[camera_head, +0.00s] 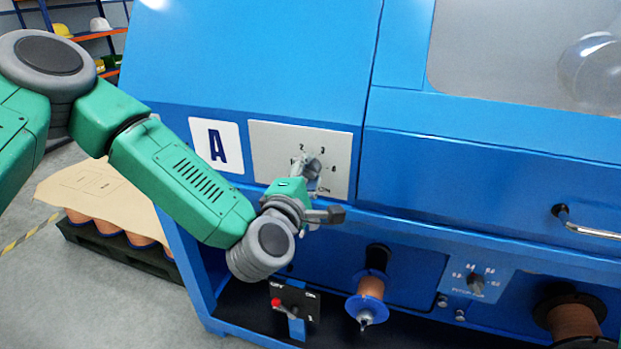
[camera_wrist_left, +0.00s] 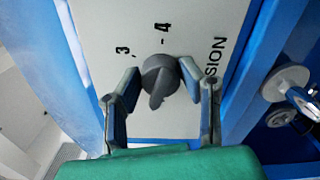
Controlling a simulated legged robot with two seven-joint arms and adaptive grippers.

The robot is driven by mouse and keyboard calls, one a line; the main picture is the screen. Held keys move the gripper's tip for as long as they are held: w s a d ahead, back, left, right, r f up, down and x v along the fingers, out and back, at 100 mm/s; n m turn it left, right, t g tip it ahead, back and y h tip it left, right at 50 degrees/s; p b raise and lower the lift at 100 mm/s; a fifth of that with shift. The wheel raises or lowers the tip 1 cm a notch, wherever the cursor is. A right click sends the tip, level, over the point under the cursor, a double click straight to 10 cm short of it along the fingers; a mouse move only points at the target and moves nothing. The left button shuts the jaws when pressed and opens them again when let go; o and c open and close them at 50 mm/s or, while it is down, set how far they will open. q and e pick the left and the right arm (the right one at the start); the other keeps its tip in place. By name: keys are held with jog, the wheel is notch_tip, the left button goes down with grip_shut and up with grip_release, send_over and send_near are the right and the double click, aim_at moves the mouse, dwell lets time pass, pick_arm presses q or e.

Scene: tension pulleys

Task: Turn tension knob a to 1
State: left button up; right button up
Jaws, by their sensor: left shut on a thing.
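The tension knob (camera_head: 314,166), a small grey dial, sits on a pale plate (camera_head: 268,140) beside the white "A" label (camera_head: 217,146) on the blue machine. Numbers ring the knob; 2 and 3 are readable above it in the head view. In the left wrist view the knob (camera_wrist_left: 158,76) shows near the 3 and 4 marks, its narrow tip towards my palm. My left gripper (camera_head: 308,180) is at the knob, and its fingers (camera_wrist_left: 160,86) close on it from both sides. The 1 mark is largely hidden by the gripper. My right gripper is out of view.
Below are a red-tipped OFF/ON switch (camera_head: 277,303), a copper spool (camera_head: 370,287) and another small dial (camera_head: 475,283). A metal handle (camera_head: 590,230) sticks out at the right. A pallet (camera_head: 125,245) with covered spools stands at the left.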

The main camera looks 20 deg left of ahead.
pick_arm(q)
jog(key=shift+s+a+f+n+b, duration=0.1)
jog(key=shift+f+n+b, duration=0.15)
jog(key=shift+n, duration=0.4)
jog(key=shift+f+n+b, duration=0.1)
jog(key=shift+n+b, duration=0.25)
jog(key=shift+n, duration=0.6)
jog(key=o, duration=1.1)
jog(key=shift+o, duration=0.2)
jog(key=shift+r, duration=0.1)
jog(key=s, duration=1.2)
jog(key=shift+a, duration=0.3)
jog(key=shift+w, duration=0.1)
